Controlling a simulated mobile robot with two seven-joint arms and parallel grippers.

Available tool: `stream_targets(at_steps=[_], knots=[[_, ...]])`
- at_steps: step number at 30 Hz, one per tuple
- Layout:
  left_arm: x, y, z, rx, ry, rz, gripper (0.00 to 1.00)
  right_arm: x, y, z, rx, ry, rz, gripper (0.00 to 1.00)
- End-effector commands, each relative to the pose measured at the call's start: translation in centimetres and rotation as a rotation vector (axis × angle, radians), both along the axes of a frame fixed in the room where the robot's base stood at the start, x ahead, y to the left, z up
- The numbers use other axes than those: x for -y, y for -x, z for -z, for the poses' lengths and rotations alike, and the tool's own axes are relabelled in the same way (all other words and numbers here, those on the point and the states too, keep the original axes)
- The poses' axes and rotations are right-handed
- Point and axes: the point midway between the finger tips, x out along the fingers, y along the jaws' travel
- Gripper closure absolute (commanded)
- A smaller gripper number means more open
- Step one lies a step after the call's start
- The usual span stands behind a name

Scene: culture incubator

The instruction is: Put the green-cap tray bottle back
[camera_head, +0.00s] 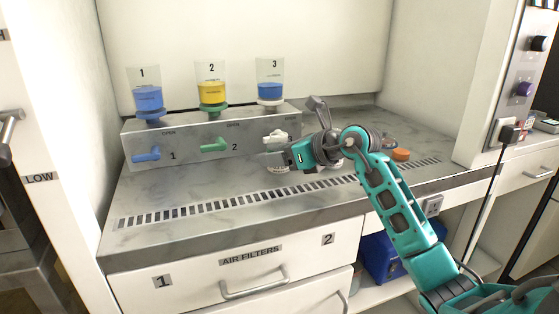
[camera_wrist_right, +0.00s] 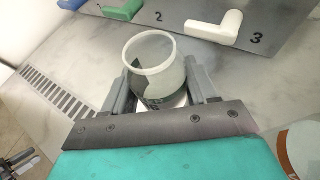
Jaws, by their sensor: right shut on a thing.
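My right gripper (camera_head: 278,158) is over the hood's work surface, in front of dispenser 3. In the right wrist view the gripper (camera_wrist_right: 158,92) is shut on an uncapped clear bottle (camera_wrist_right: 154,52). The bottle has an open round mouth and a dark label, and its lower part is hidden by the gripper. No green cap shows on it, so I cannot tell whether it is the green-cap bottle. In the head view the gripper mostly hides this bottle. My left gripper is not in the head view.
The dispenser block (camera_head: 190,165) carries blue, yellow and blue hoppers, with blue, green and white levers (camera_head: 276,136). An orange cap (camera_head: 401,155) lies right of my arm. A slotted vent (camera_head: 215,205) runs along the front. The left work surface is clear.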

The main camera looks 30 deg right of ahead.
Motion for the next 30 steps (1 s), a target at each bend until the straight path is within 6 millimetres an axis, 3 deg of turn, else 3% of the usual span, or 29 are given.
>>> stream_targets(at_steps=[12, 13, 15, 20, 30], knots=[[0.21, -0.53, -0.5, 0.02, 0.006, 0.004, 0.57, 0.05, 0.0, 0.91, 0.002, 0.002, 0.001, 0.76], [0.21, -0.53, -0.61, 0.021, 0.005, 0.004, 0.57, 0.04, 0.0, 0.77, 0.003, 0.002, 0.001, 0.39], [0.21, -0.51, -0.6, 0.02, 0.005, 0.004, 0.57, 0.03, 0.01, 0.75, 0.001, 0.001, 0.001, 0.33], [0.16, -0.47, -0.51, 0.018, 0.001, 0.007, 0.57, 0.03, 0.01, 0.74, 0.001, 0.001, 0.001, 0.17], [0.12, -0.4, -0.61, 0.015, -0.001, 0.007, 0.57, 0.15, 0.21, 0.24, 0.002, 0.001, 0.001, 0.17]])
